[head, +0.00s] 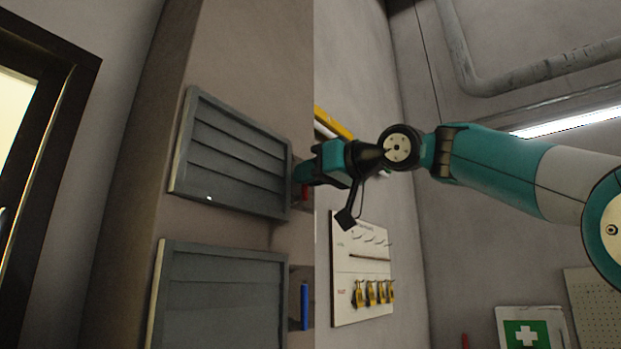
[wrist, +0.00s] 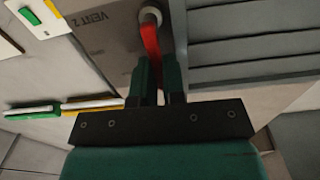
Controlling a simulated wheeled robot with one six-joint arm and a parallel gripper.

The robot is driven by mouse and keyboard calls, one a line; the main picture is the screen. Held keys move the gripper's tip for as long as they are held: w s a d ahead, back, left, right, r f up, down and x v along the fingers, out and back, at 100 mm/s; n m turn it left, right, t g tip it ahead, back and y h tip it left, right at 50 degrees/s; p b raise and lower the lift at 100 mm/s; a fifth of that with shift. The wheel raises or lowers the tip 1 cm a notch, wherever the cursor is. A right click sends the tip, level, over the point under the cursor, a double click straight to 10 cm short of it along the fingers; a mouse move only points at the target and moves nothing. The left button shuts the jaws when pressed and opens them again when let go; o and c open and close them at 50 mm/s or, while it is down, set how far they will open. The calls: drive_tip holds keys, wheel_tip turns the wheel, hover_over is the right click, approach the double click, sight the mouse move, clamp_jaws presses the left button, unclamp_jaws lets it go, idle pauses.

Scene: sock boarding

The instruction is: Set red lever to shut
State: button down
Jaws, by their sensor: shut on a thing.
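The red lever (wrist: 151,42) hangs from a pale round pivot (wrist: 151,15) on the wall beside a grey louvred vent (wrist: 250,42). A label by the pivot appears to read VENT 2. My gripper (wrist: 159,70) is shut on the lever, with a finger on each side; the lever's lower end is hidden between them. In the head view my gripper (head: 304,172) reaches the right edge of the upper louvred vent (head: 235,155), whose slats look tilted. Only a small bit of the red lever (head: 305,191) shows there.
A lower louvred vent (head: 215,300) has a blue lever (head: 305,306) at its right. A white board (head: 361,270) with several yellow padlocks hangs on the wall behind. A dark-framed door or window (head: 45,120) is at far left. A green first-aid sign (head: 527,333) is low right.

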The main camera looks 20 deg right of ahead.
drive_tip(key=shift+r, duration=0.1)
idle(0.4)
drive_tip(key=c, duration=1.2)
unclamp_jaws()
